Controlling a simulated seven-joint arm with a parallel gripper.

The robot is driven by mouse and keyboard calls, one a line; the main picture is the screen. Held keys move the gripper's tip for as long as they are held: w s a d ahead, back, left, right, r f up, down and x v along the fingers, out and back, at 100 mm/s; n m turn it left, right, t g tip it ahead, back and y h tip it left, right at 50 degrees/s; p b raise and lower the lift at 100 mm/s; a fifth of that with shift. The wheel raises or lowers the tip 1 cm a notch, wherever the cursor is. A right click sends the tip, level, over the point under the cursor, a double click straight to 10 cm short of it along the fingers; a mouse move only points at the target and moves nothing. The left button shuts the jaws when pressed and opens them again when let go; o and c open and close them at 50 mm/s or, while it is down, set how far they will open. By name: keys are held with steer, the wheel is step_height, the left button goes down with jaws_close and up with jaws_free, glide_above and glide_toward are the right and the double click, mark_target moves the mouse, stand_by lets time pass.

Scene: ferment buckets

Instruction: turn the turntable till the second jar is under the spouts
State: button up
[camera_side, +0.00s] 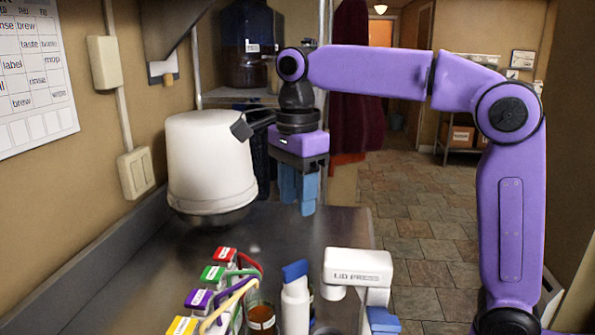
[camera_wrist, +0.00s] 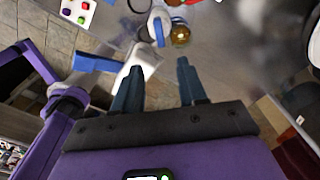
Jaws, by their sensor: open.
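Red, green, purple and yellow tagged blocks (camera_side: 210,285) with matching curved tubes, likely the spouts, stand at the bottom of the side view. A jar of brown liquid (camera_side: 262,318) with a white label is beside the tubes; an amber-filled jar (camera_wrist: 180,35) shows at the top of the wrist view. I cannot make out the turntable or tell which jar is the second. My gripper (camera_side: 298,205) hangs above the counter, behind the jar and tubes, its blue fingers pointing down. In the wrist view its fingers (camera_wrist: 158,80) are apart with nothing held between them.
A large white bucket (camera_side: 210,160) stands left of my gripper, close to it. A white lid press (camera_side: 358,275) with a blue part and a white, blue-topped piece (camera_side: 295,305) stand right of the jar. The middle of the metal counter (camera_side: 290,235) is clear.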

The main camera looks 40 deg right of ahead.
steer(key=shift+r, duration=1.85)
steer(key=s+d+f+n, duration=0.1)
steer(key=s+f+n, duration=0.1)
steer(key=s+d+f+n, duration=0.1)
steer(key=s+f+n, duration=0.1)
steer(key=n, duration=0.1)
steer(key=s+f+n+g, duration=0.1)
steer(key=s+f+n, duration=0.1)
steer(key=shift+s+d+n, duration=0.25)
steer(key=shift+d+n, duration=0.05)
steer(key=shift+d, duration=0.1)
steer(key=s+d+f+n, duration=0.6)
steer(key=s+n, duration=0.3)
steer(key=n, duration=0.2)
steer(key=s+d+f+n+t, duration=0.1)
steer(key=s+d+f+n, duration=0.5)
steer(key=s+f+n, duration=0.2)
steer(key=s+n, duration=0.2)
steer(key=n, duration=0.2)
steer(key=shift+s+d+f, duration=0.3)
steer(key=shift+f, duration=0.1)
